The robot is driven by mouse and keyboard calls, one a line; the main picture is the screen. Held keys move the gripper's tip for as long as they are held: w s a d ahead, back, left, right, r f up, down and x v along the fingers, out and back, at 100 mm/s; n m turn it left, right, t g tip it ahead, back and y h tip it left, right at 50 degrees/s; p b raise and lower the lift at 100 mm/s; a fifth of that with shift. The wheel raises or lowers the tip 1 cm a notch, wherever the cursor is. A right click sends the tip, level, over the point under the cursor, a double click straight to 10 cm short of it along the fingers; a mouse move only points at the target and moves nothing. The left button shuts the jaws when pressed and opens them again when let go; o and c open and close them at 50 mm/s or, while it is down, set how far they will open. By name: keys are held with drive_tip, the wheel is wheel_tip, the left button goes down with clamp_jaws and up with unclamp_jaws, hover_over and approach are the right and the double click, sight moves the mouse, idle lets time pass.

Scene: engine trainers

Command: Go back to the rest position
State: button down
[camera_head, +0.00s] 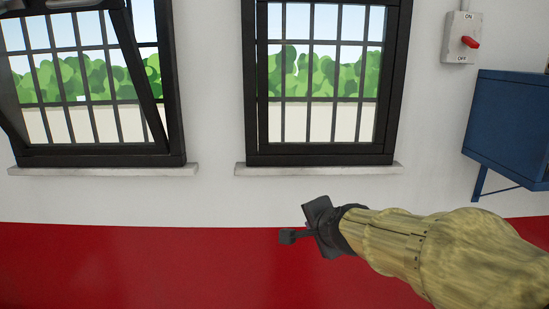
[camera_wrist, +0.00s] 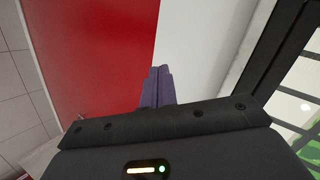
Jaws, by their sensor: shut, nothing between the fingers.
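My gripper (camera_head: 288,237) shows in the head view at the end of my arm, which reaches in from the lower right in a tan cover. It is in front of the red lower part of the wall, below the right window. In the wrist view the two purple-grey fingers of my gripper (camera_wrist: 158,86) are together, with nothing between them. Nothing is seen touching the fingers.
A closed barred window (camera_head: 320,75) and a tilted-open window (camera_head: 90,90) have pale sills. A switch box with a red handle (camera_head: 470,42) hangs above a blue cabinet (camera_head: 510,130) on the right. The red wall band (camera_head: 120,265) is bare at left.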

drive_tip(key=s+d+f+n+g, duration=0.2)
drive_tip(key=s+f+n+g, duration=0.1)
drive_tip(key=s+f, duration=0.3)
drive_tip(key=s+d+f+n+g+h, duration=0.1)
drive_tip(key=s+d+f+n+g, duration=0.1)
drive_tip(key=s+f+n, duration=0.3)
drive_tip(key=s+d+f+n+g+h, duration=0.1)
drive_tip(key=s+d+f+n+g, duration=0.1)
drive_tip(key=s+f, duration=0.5)
wheel_tip(320, 180, down, 4)
drive_tip(key=shift+s+d+r+n+g, duration=0.2)
drive_tip(key=shift+d+n+g, duration=0.2)
drive_tip(key=shift+n+g, duration=0.6)
drive_tip(key=c, duration=2.1)
unclamp_jaws()
